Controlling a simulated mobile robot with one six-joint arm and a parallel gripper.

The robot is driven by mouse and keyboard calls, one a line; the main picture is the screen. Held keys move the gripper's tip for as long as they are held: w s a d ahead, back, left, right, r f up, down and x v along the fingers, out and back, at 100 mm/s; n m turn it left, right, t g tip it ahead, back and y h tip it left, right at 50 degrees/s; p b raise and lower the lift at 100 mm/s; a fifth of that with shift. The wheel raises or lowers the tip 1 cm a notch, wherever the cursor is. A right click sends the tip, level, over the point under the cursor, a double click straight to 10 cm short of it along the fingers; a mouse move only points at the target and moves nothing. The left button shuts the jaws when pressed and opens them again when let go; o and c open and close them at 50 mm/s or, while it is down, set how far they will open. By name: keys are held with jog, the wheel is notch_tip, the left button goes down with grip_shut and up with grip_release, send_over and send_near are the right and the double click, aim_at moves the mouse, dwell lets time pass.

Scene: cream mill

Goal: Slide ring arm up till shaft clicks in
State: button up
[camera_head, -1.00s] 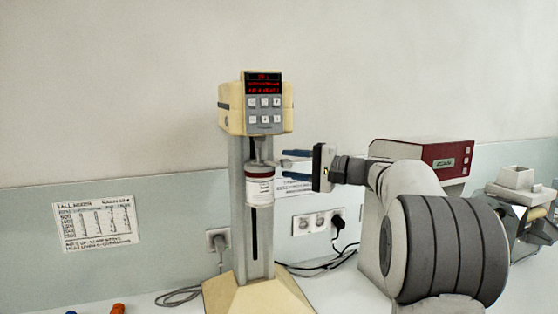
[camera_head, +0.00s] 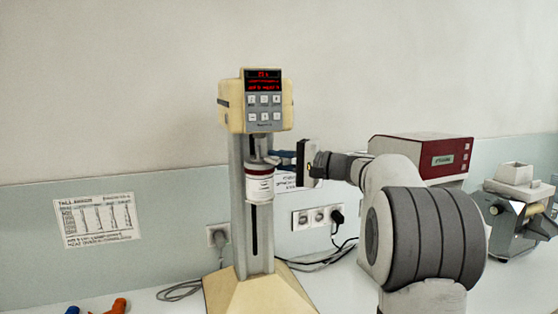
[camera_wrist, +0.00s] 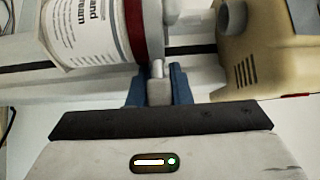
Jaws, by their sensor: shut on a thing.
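A cream and grey stand mixer (camera_head: 256,108) with a lit red display and a keypad stands in the middle of the head view. A white jar (camera_head: 260,186) with a dark red top band sits on its column, below the head. It also shows large at the upper left of the wrist view (camera_wrist: 85,30). My gripper (camera_head: 283,160) reaches in from the right beside the jar's top. In the wrist view its blue fingers (camera_wrist: 159,86) are shut on the grey ring arm's end (camera_wrist: 159,92). The shaft joint under the head is small and partly hidden.
A red and grey machine (camera_head: 420,155) stands behind my arm, and another grey device (camera_head: 520,205) is at the far right. Wall sockets (camera_head: 316,217) with cables are behind. A printed chart (camera_head: 98,220) hangs at left. Orange and blue items (camera_head: 117,306) lie at the lower left.

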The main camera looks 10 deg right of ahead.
jog(key=shift+r, duration=0.15)
grip_shut()
jog(key=shift+s+r+p, duration=0.1)
jog(key=shift+r+p, duration=0.65)
jog(key=shift+r, duration=1.65)
jog(key=o, duration=0.7)
grip_release()
jog(key=shift+f, duration=0.1)
